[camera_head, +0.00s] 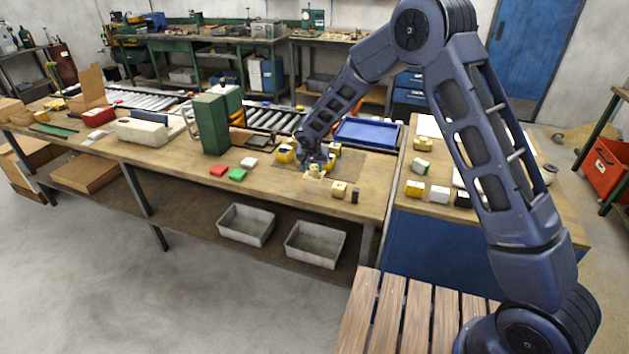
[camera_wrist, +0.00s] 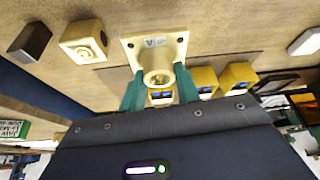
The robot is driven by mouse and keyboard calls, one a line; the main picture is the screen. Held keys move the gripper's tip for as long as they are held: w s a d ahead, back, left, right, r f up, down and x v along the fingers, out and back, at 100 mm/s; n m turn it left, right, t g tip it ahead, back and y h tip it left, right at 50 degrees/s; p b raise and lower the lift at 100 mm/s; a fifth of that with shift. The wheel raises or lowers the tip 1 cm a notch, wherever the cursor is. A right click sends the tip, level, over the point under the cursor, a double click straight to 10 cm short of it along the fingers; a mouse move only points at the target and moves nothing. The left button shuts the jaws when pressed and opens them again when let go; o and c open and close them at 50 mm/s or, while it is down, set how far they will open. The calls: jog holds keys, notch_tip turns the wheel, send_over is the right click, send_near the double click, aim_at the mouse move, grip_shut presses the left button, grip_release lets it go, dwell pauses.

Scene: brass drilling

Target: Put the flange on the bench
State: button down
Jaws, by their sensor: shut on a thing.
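The flange (camera_wrist: 157,47) is a cream part with a square plate, corner holes and a round hub. It shows in the wrist view between the two green fingers of my gripper (camera_wrist: 160,88), which are shut on its hub. In the head view the flange (camera_head: 315,170) is small, under my gripper (camera_head: 312,162), just over the wooden bench (camera_head: 270,186). I cannot tell whether the flange touches the bench top.
A cream block with a round hole (camera_wrist: 84,42) and a dark block (camera_wrist: 30,42) stand beside the flange. Yellow blocks (camera_wrist: 238,76) are close to my gripper. A blue tray (camera_head: 367,132) lies behind. Red (camera_head: 219,170) and green (camera_head: 237,175) pieces lie left, with bare wood around them.

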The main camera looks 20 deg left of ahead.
aim_at(314, 175)
jog(key=shift+f, duration=3.1)
jog(key=c, duration=1)
grip_release()
jog(key=shift+f, duration=0.15)
jog(key=v, duration=1.2)
jog(key=shift+w, duration=0.1)
jog(key=shift+r, duration=0.25)
